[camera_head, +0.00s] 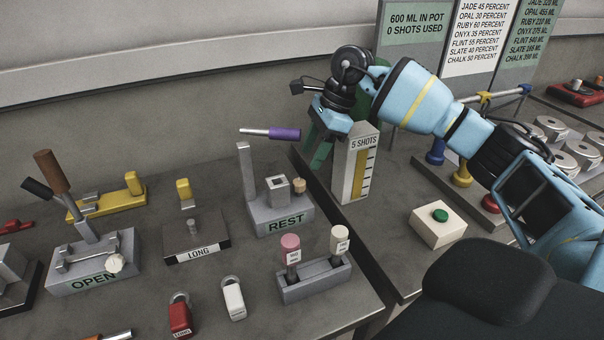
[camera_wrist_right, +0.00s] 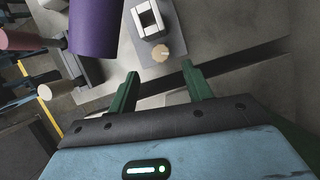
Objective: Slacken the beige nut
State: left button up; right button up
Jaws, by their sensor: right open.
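A small beige nut (camera_head: 299,186) sits on the grey fixture marked REST (camera_head: 285,222), at the right of a square metal socket block (camera_head: 277,188). In the right wrist view the nut (camera_wrist_right: 160,52) shows just beyond my fingertips, below the white-edged block (camera_wrist_right: 148,20). A lever with a purple handle (camera_head: 285,133) stands out above the fixture; the handle (camera_wrist_right: 97,25) is large in the wrist view. My right gripper (camera_head: 317,147) is open and empty, above and to the right of the nut, its green fingers (camera_wrist_right: 161,78) apart. My left gripper is out of view.
A gauge box marked 5 SHOTS (camera_head: 355,168) stands close by the right gripper. A rack with pink and cream plugs (camera_head: 315,282) is in front. The LONG fixture (camera_head: 197,247) and OPEN lever fixture (camera_head: 92,268) stand left. A green-button box (camera_head: 438,225) is right, across a table gap.

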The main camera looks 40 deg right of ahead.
aim_at(299, 181)
jog(key=shift+x, duration=3.9)
jog(key=c, duration=1)
jog(key=shift+f+n, duration=0.1)
jog(key=shift+n, duration=0.6)
jog(key=shift+g, duration=0.3)
jog(key=o, duration=1)
